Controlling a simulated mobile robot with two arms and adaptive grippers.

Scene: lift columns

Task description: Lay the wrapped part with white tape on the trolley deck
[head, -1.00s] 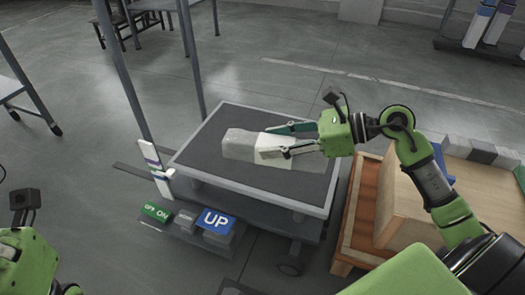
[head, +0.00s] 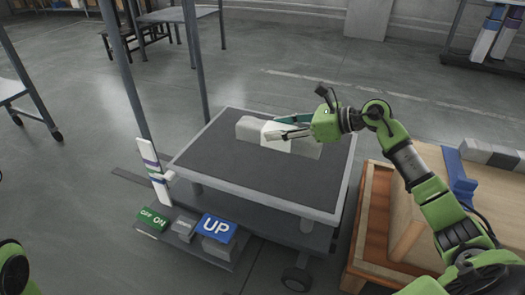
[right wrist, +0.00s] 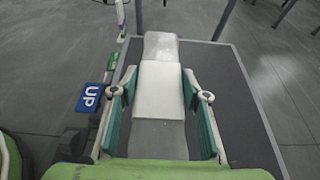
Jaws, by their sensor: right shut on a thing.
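The wrapped part (head: 252,128) is a long pale grey block with a white tape band (head: 273,138) around its middle. It is over the far half of the trolley deck (head: 230,175), a dark mat with a light grey rim. My right gripper (head: 292,128) is shut on the wrapped part, its two fingers along the sides at the tape. In the right wrist view the white tape (right wrist: 159,90) lies between the fingers. Whether the part touches the deck is hard to tell. My left gripper is not in view; only a bit of my left arm shows at lower left.
A blue UP pedal (head: 216,228) and green ON/OFF switches (head: 152,219) sit on the trolley's near side. A striped white post (head: 153,172) stands at its left corner. A wooden crate with boxes (head: 375,225) stands at right. The deck's near half is clear.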

